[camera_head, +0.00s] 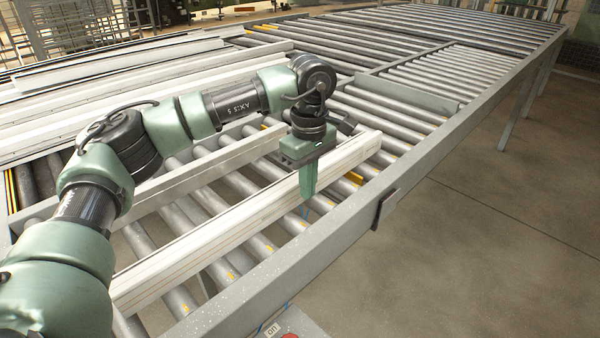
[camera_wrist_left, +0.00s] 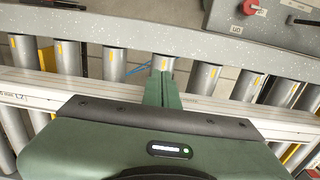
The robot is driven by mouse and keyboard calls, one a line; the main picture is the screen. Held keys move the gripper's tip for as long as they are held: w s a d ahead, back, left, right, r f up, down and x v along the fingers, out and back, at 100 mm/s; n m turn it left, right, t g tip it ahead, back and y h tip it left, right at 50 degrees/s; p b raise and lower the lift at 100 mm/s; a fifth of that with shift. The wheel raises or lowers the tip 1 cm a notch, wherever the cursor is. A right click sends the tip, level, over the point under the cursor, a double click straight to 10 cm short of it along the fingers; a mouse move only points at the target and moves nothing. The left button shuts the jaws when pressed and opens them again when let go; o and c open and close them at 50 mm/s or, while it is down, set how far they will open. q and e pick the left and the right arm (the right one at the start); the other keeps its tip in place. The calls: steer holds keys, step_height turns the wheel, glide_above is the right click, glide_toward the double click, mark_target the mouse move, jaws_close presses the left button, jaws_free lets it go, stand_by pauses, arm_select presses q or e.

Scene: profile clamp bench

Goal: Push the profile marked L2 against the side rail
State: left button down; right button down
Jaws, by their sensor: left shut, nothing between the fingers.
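A long pale profile (camera_head: 225,235) lies across the rollers, roughly parallel to the grey side rail (camera_head: 330,225), with a strip of bare rollers between them. In the left wrist view the profile (camera_wrist_left: 40,91) carries a small marking at its left that seems to read L2; the speckled side rail (camera_wrist_left: 130,32) runs along the top. My left gripper (camera_head: 308,192) is shut and empty, pointing down at the profile. Its fingers (camera_wrist_left: 161,68) cross in front of the profile in the wrist view; I cannot tell whether they touch it. My right gripper is not in view.
Another light bar (camera_head: 205,170) lies behind the profile, and more long profiles (camera_head: 140,85) are stacked at the back left. A dark bracket (camera_head: 383,208) sits on the rail's outer side. A grey box with a red knob (camera_wrist_left: 250,7) stands beyond the rail.

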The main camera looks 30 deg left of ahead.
mark_target(279, 195)
arm_select(q)
steer(key=f, duration=0.2)
steer(key=f+p, duration=0.1)
steer(key=f, duration=0.2)
steer(key=shift+a+f+p, duration=0.3)
steer(key=shift+f+p, duration=0.1)
steer(key=shift+w+a+f+p, duration=0.1)
steer(key=shift+w+a+p, duration=0.15)
steer(key=shift+a+p, duration=0.25)
steer(key=shift+w+a+f+p, duration=0.1)
steer(key=shift+w+a+p, duration=0.15)
steer(key=shift+a, duration=0.3)
steer(key=shift+w+a+p, duration=0.15)
steer(key=shift+a+p, duration=0.15)
steer(key=shift+a, duration=0.45)
steer(key=shift+w+a+f, duration=0.1)
steer(key=shift+f, duration=0.05)
